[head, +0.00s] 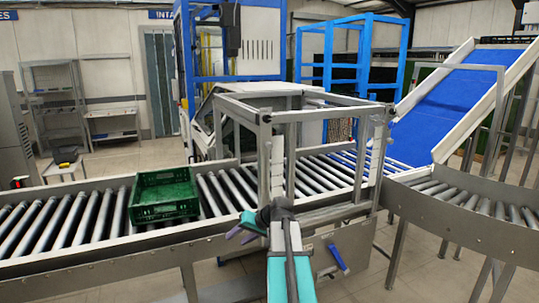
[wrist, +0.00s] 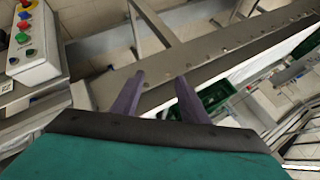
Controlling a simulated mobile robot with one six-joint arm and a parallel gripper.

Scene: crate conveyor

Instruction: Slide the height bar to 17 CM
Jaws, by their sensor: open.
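A grey metal frame (head: 235,108) stands over the roller conveyor in the head view. I cannot tell which of its parts is the height bar, and no scale or 17 CM mark is readable. My gripper (head: 240,234) is in front of the conveyor's near side, at the frame's lower left. In the wrist view its two purple fingers (wrist: 161,80) are apart with nothing between them. A grey metal rail (wrist: 225,57) passes beyond the fingertips; contact cannot be judged. My arm hides part of the frame's near post.
A green crate (head: 165,196) sits on the rollers left of the frame. A blue handle-like part (head: 338,259) is low on the conveyor's near side. A control box (wrist: 31,42) with coloured buttons is at the wrist view's upper left. A blue inclined belt (head: 435,110) rises at right.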

